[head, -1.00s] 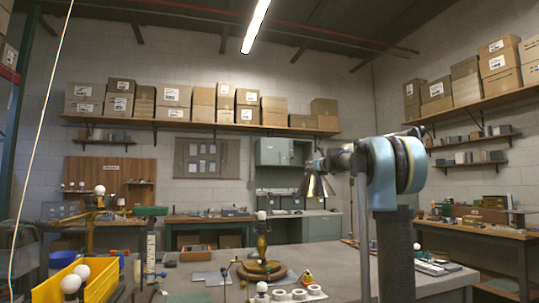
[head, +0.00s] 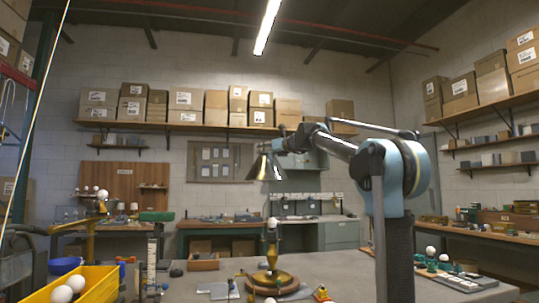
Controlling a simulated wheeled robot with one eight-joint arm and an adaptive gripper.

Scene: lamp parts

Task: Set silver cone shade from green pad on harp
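The silver cone shade (head: 265,168) hangs in the air in the head view, wide end down, at the end of my arm. My gripper (head: 266,147) is at the shade's narrow top and appears shut on it; the fingers are small and partly hidden. Below and slightly right stands a brass lamp base (head: 271,258) with a white bulb (head: 273,222) on top, on a round wooden foot (head: 272,284). The shade is well above the bulb and apart from it. I cannot make out a separate harp. I cannot make out the green pad.
A yellow bin (head: 98,284) with white bulbs stands at the front left. A green-topped post (head: 156,216) and a brass lamp arm (head: 92,222) rise behind it. The grey table (head: 345,265) has bare room right of the lamp.

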